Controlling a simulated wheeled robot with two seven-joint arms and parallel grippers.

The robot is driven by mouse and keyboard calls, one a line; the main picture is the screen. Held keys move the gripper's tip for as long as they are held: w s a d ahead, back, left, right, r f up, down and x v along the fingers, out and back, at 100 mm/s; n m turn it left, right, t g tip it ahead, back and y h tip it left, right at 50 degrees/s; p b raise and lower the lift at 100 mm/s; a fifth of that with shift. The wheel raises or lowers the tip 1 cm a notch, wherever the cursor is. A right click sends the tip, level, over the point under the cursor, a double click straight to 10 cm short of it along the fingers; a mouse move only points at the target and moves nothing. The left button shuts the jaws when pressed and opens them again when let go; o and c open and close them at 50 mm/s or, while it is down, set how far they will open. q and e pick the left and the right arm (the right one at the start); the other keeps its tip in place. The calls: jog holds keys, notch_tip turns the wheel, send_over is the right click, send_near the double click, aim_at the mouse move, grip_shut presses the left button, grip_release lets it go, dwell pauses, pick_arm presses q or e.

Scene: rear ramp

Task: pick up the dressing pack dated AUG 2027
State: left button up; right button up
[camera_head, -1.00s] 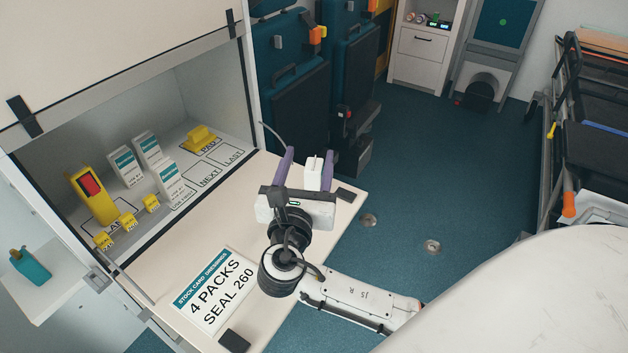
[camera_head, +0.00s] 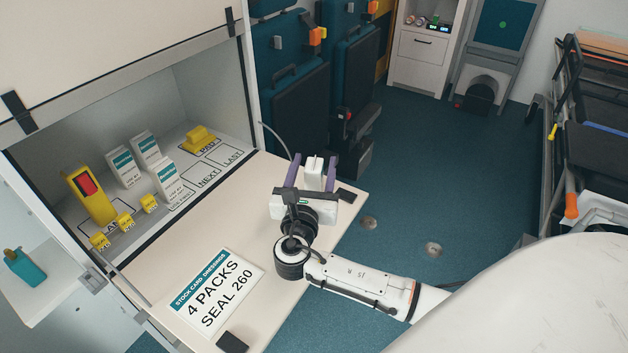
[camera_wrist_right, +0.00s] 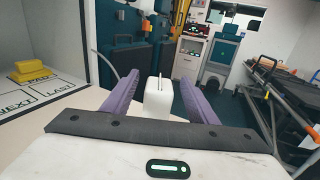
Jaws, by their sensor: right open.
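Three white dressing packs with teal bands stand in the open locker: a left one (camera_head: 122,168), a back one (camera_head: 146,150) and a front one (camera_head: 168,182). Their printed dates are too small to read. My right gripper (camera_head: 315,158), with purple fingers, is open over the far end of the worktop. A plain white upright box (camera_head: 314,176) stands between its fingers, apparently with a gap on each side. It also shows in the right wrist view (camera_wrist_right: 158,101), with a thin upright line at its top. No date shows on it. My left gripper is out of view.
The locker floor also holds a yellow device with a red panel (camera_head: 92,197), small yellow tags (camera_head: 126,221) and a yellow block (camera_head: 200,139). Outlined spaces marked NEXT and LAST are empty. A stock card (camera_head: 216,290) lies on the cream worktop (camera_head: 240,220); dark pads lie near its edge.

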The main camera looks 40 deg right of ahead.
jog(key=shift+w+d, duration=0.25)
jog(key=c, duration=1.2)
